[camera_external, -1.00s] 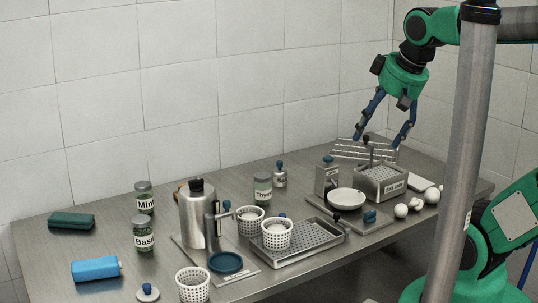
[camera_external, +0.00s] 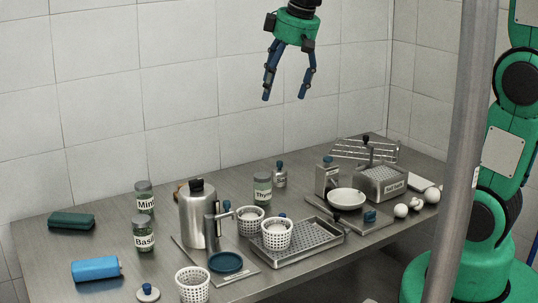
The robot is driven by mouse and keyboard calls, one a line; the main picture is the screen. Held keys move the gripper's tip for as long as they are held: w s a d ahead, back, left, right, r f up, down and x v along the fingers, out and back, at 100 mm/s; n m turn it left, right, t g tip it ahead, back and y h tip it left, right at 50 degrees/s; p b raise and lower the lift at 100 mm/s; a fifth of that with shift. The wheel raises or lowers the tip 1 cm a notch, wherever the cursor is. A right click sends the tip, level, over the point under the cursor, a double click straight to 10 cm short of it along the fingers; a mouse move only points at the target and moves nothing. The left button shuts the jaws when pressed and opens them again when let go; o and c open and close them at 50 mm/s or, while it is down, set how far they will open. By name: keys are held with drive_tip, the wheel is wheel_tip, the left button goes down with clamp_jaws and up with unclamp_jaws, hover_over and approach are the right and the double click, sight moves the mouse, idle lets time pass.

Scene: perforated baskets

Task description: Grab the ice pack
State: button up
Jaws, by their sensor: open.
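A bright blue, rounded block-like pack (camera_external: 96,269) lies at the front left of the metal table. A dark green, flat, soft-looking pack (camera_external: 71,220) lies behind it near the left back edge. Neither has a readable label, so I cannot tell for certain which is the ice pack. My gripper (camera_external: 284,97) hangs high above the table's back middle, fingers pointing down, spread and empty. It is well to the right of both packs and far above them.
A Mint jar (camera_external: 145,197), a Basil jar (camera_external: 144,235) and a tall metal pot (camera_external: 198,217) stand right of the packs. White perforated baskets (camera_external: 192,285), a drip tray (camera_external: 296,250) and a slotted metal box (camera_external: 381,184) fill the middle and right. Bare table surrounds the packs.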

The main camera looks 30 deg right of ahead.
drive_tip(key=w+a+f+n+g+p, duration=0.1)
drive_tip(key=w+a+f+n+p, duration=0.2)
drive_tip(key=w+a, duration=0.75)
drive_tip(key=n+g+h+p, duration=0.1)
drive_tip(key=n+g+p, duration=0.1)
drive_tip(key=n+p, duration=0.75)
hover_over(94, 259)
drive_tip(key=p, duration=0.2)
wheel_tip(94, 259, down, 24)
drive_tip(key=m, duration=0.3)
drive_tip(key=shift+a+r+n, duration=0.1)
drive_tip(key=shift+r+n, duration=0.1)
drive_tip(key=shift+n, duration=0.05)
drive_tip(key=shift+f+p, duration=0.3)
drive_tip(key=shift+f, duration=4)
drive_tip(key=shift+f, duration=0.15)
drive_tip(key=shift+s+f+p, duration=0.1)
drive_tip(key=shift+f+p, duration=0.3)
drive_tip(key=shift+f, duration=2.05)
